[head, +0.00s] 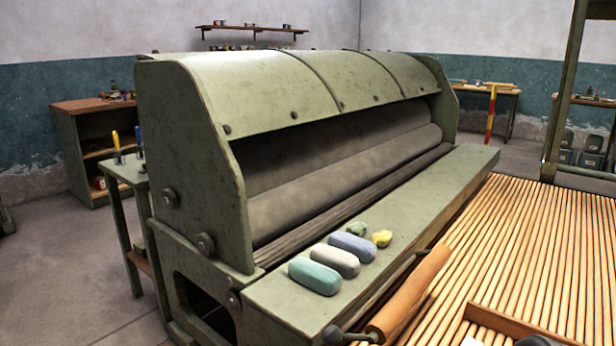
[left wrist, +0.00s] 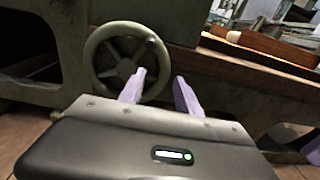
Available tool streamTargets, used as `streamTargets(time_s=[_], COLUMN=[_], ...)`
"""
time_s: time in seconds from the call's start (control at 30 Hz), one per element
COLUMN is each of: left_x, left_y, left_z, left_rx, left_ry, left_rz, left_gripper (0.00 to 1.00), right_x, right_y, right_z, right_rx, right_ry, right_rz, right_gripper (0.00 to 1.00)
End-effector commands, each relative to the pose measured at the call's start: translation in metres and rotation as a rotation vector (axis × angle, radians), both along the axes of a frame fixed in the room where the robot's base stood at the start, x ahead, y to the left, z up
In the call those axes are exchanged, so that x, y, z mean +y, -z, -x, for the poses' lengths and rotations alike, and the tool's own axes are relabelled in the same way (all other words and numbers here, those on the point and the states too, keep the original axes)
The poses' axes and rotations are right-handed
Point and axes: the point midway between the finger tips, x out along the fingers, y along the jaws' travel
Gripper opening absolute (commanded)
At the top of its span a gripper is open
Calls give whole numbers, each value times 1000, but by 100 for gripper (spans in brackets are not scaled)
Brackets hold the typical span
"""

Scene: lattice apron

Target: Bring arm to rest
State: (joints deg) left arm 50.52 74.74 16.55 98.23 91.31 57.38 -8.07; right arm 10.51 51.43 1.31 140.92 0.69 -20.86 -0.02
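My left gripper (left wrist: 160,80) shows in the left wrist view with its two pale purple fingers apart and nothing visible between them. It points toward a grey-green spoked handwheel (left wrist: 108,62) on the machine's side. The left finger overlaps the wheel's right part in the picture; I cannot tell whether they touch. A similar purple piece (left wrist: 311,150) shows at the right edge of that view, perhaps a fingertip of my right gripper, too cut off to read. Neither arm shows clearly in the head view.
A large green roller machine (head: 190,150) fills the head view's middle. Teal (head: 315,276), grey (head: 335,260) and blue-grey (head: 352,246) blocks and a yellow lump (head: 382,238) lie on its ledge. Floor is clear at left.

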Motion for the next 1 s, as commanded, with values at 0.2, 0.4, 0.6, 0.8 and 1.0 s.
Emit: streamTargets(time_s=[0.2, 0.4, 0.6, 0.8, 1.0], left_x=[-49, -84, -57, -59, -81], left_y=[55, 111, 125, 94, 63], left_z=[70, 210, 286, 290, 287], left_rx=[145, 198, -88, -519, -787], left_ry=[256, 750, 1182, 1371, 1485], left_rz=[-185, -612, -1156, -1458, -1541], left_gripper=[40, 40, 40, 40, 40], right_x=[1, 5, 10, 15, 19], right_y=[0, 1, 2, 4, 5], right_z=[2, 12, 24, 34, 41], right_rx=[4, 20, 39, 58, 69], right_ry=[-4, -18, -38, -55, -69], right_rz=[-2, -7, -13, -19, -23], right_gripper=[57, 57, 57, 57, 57])
